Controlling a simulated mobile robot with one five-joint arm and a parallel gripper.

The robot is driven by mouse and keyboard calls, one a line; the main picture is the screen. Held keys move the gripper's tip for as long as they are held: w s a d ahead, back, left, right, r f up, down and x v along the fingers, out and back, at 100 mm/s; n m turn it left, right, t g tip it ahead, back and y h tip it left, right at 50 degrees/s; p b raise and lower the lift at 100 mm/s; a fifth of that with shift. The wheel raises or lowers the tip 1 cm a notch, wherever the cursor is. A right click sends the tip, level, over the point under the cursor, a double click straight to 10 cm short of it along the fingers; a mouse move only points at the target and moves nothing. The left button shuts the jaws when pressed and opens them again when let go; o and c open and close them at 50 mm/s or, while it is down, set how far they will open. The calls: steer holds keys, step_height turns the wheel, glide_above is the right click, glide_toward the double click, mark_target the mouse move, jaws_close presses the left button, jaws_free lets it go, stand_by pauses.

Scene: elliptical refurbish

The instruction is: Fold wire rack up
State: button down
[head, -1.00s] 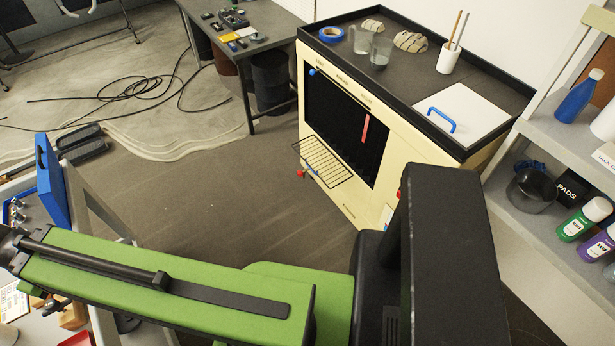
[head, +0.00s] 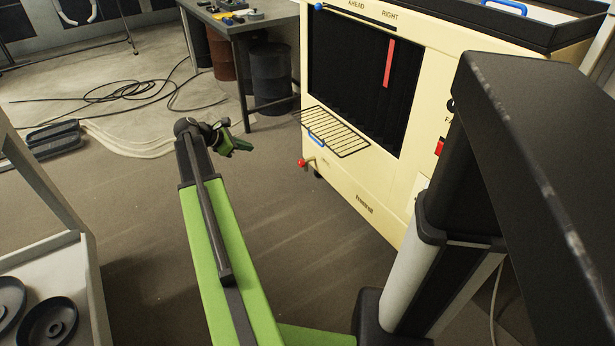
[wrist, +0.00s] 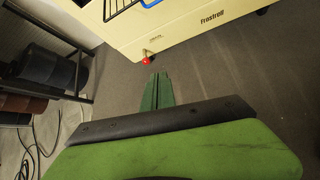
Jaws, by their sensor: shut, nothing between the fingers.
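The wire rack (head: 342,134) is a black grid folded down, sticking out from the lower edge of the dark opening in the cream cabinet (head: 419,110). A blue handle (head: 316,139) is on its left part. In the wrist view a corner of the wire rack (wrist: 117,6) and the blue handle (wrist: 149,3) show at the top edge. My gripper (head: 246,147) is left of the rack, apart from it, shut and empty. In the wrist view my gripper (wrist: 157,78) points towards the cabinet's lower front, with its green fingers together.
A red-knobbed lever (head: 303,163) sticks out below the rack; its red knob (wrist: 146,61) also shows in the wrist view. A grey workbench (head: 237,28) with drums under it stands behind. Bare floor lies between my arm and the cabinet.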

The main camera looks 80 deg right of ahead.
steer(key=s+d+f+n+g+b, duration=0.1)
steer(key=s+d+f+b, duration=0.55)
steer(key=s, duration=0.35)
steer(key=s+d+f+n+g+b, duration=0.1)
steer(key=s+d+f+g+b, duration=0.1)
steer(key=s+d+f+b, duration=0.45)
steer(key=s+d+r+p, duration=0.1)
steer(key=s+r+p, duration=0.3)
steer(key=r+p, duration=0.1)
steer(key=shift+d+r+p, duration=0.2)
steer(key=shift+d+p, duration=0.1)
steer(key=shift+p, duration=0.1)
